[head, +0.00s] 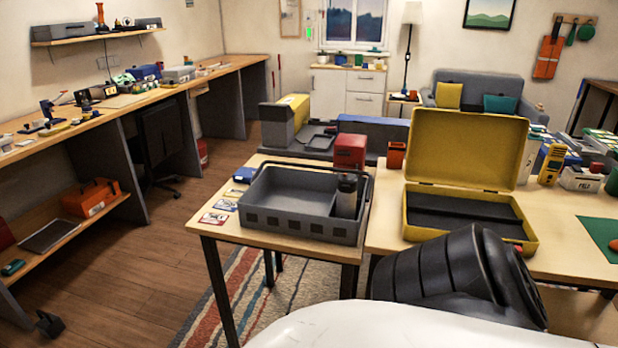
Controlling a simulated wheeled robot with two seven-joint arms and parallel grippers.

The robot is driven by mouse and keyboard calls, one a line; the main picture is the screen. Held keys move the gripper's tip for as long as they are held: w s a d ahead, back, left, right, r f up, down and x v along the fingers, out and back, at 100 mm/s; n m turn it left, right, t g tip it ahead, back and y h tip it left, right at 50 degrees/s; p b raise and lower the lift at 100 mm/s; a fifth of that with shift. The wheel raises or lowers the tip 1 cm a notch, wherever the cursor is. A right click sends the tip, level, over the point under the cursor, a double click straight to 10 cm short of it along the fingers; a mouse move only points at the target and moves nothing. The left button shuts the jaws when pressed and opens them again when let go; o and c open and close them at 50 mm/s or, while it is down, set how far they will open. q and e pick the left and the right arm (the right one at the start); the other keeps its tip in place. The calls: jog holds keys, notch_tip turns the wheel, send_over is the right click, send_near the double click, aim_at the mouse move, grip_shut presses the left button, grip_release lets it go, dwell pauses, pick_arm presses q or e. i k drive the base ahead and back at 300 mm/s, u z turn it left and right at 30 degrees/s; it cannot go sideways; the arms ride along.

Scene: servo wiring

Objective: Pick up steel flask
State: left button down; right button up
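The tray sits on a small wooden table (213,217). Neither of my grippers shows in the head view. A black segmented link of my arm is at the lower right, in front of the right-hand table, with no fingers visible.
An open yellow case (467,145) stands on the right-hand table, with a red box (350,151) behind the tray. Small labelled cards (213,218) lie left of the tray. A long workbench (125,102) runs along the left wall. The wooden floor between is mostly clear.

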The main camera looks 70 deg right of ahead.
aim_at(346, 206)
jog(key=i, duration=1.2)
jog(key=z, duration=2.25)
